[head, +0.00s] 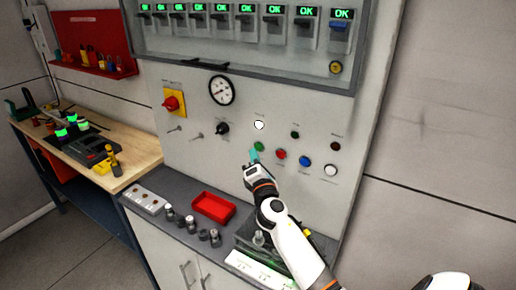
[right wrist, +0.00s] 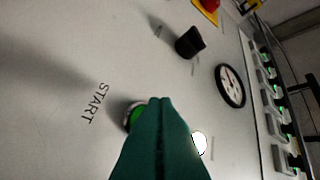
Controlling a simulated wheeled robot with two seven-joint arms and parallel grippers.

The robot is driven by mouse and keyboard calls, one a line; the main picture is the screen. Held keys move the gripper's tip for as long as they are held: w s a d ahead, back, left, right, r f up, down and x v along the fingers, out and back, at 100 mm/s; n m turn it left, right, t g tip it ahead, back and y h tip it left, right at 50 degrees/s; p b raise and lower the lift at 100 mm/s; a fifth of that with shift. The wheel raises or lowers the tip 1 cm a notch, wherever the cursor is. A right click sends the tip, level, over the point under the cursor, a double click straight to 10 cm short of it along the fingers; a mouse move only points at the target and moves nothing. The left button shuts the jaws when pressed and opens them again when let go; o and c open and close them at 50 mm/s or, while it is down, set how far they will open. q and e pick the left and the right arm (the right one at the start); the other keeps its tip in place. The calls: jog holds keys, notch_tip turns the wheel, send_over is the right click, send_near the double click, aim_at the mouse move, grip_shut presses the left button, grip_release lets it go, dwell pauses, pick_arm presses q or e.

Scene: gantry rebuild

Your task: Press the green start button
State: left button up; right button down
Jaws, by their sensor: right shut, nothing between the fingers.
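The green start button (head: 259,146) is on the grey upright panel, left of a red and a blue button. In the right wrist view the green button (right wrist: 137,117) shows beside the word START, partly hidden behind my fingers. My right gripper (head: 253,157) is shut and empty, its teal fingertips just below and left of the button in the head view. In the right wrist view the closed fingers (right wrist: 160,105) overlap the button's right edge; I cannot tell whether they touch it. My left gripper is not in view.
A red tray (head: 213,207) sits on the counter below.

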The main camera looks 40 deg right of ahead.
jog(key=shift+d, duration=0.1)
dwell(0.7)
jog(key=shift+w+d, duration=0.2)
jog(key=shift+d, duration=0.1)
jog(key=shift+w+d, duration=0.15)
jog(key=shift+d, duration=0.25)
dwell(0.7)
jog(key=shift+a, duration=0.1)
jog(key=shift+s+a, duration=0.35)
jog(key=shift+a, duration=0.3)
jog(key=shift+a, duration=0.1)
jog(key=shift+s+a, duration=0.3)
jog(key=shift+a, duration=0.45)
jog(key=shift+s+a, duration=0.35)
jog(key=shift+a, duration=0.4)
jog(key=shift+s+a, duration=0.3)
jog(key=shift+a, duration=0.45)
jog(key=shift+f, duration=0.1)
